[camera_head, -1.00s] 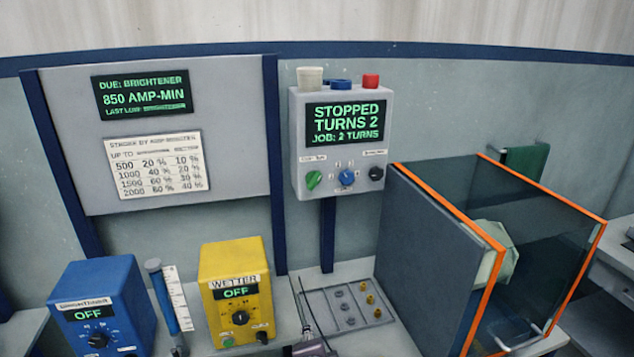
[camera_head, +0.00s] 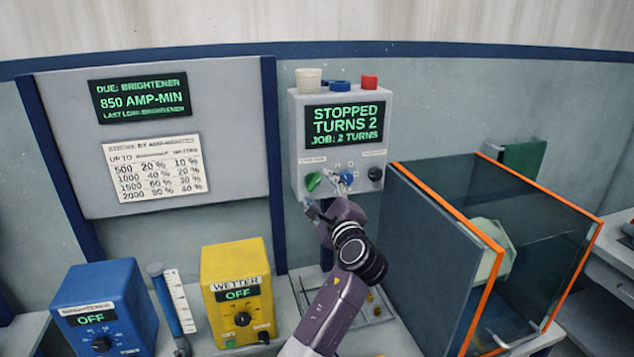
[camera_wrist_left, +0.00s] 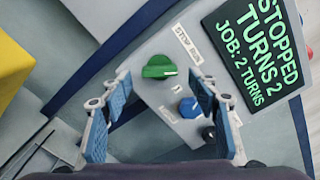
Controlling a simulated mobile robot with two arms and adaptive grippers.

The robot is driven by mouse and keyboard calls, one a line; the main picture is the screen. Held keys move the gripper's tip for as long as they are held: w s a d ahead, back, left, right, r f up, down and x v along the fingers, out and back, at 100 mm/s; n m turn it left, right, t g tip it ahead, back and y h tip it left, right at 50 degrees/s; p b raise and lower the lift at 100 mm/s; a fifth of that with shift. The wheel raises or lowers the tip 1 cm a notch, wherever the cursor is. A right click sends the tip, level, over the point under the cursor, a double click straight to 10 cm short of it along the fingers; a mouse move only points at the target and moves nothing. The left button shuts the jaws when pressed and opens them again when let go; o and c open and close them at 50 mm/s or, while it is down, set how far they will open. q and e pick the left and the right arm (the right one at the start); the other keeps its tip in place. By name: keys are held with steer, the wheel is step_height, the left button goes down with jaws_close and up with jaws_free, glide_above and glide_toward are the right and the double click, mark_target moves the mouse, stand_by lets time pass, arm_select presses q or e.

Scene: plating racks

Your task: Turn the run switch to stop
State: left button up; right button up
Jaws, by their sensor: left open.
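The run switch is a green knob (camera_head: 313,181) at the lower left of the grey control box's face. It shows in the left wrist view (camera_wrist_left: 159,67) beside a label reading STOP and RUN. The display (camera_head: 345,125) on the box (camera_head: 296,140) reads STOPPED, TURNS 2, JOB: 2 TURNS. My left gripper (camera_head: 327,191) is open and empty just in front of the box's lower edge. In the wrist view its spread blue-padded fingers (camera_wrist_left: 160,88) stand left and right of the green knob, apart from it. My right gripper is not in view.
A blue knob (camera_wrist_left: 190,107) and a black knob (camera_head: 376,174) sit right of the green one. Below are a yellow WETTER unit (camera_head: 215,265), a blue dosing unit (camera_head: 75,290) and an orange-edged glass tank (camera_head: 480,235).

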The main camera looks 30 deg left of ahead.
mark_target(314, 182)
arm_select(q)
steer(key=shift+p+x, duration=0.3)
steer(key=shift+x, duration=1.2)
steer(key=shift+c, duration=0.4)
steer(key=c, duration=1.1)
steer(key=shift+f, duration=0.1)
